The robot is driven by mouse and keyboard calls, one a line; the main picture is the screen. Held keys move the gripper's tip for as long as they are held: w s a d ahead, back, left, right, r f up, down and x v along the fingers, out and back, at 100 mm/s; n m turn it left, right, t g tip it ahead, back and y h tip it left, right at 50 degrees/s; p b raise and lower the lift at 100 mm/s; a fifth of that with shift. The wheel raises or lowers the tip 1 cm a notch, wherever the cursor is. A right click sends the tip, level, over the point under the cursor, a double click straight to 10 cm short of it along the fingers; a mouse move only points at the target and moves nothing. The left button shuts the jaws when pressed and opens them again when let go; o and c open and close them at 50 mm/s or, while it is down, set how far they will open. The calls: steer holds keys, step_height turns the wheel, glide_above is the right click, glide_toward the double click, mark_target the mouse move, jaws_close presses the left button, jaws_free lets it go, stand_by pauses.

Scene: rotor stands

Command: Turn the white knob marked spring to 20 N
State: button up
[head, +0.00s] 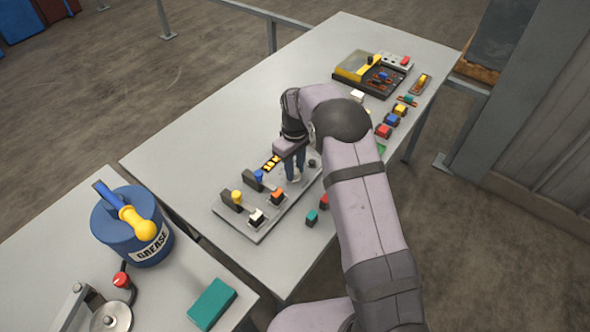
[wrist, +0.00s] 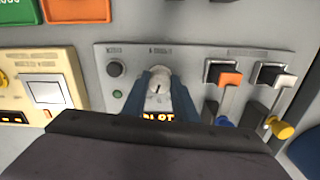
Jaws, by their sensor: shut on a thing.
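The white knob (wrist: 158,80) sits on a grey panel (wrist: 103,62) in the wrist view, with a dark pointer line on its face. The blue fingers of my gripper (wrist: 161,90) stand on both sides of it and are shut on it. The label above it is too blurred to read. An orange display (wrist: 158,118) below the knob is partly hidden by my gripper. In the head view my gripper (head: 294,166) reaches down at the far right part of the panel (head: 262,232), and the knob cannot be made out there.
An orange-capped lever (wrist: 229,77) and a white-capped lever (wrist: 271,75) stand right of the knob. A round dark button (wrist: 115,69) and a green light (wrist: 117,94) lie left. In the head view a blue grease tub (head: 118,240) stands on the nearer table.

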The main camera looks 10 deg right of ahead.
mark_target(295, 171)
steer(key=shift+m, duration=0.9)
steer(key=o, duration=1.1)
steer(key=shift+c, duration=0.2)
steer(key=shift+b, duration=0.3)
steer(key=shift+r+b, duration=1.25)
steer(key=shift+r, duration=2.5)
steer(key=shift+s, duration=0.1)
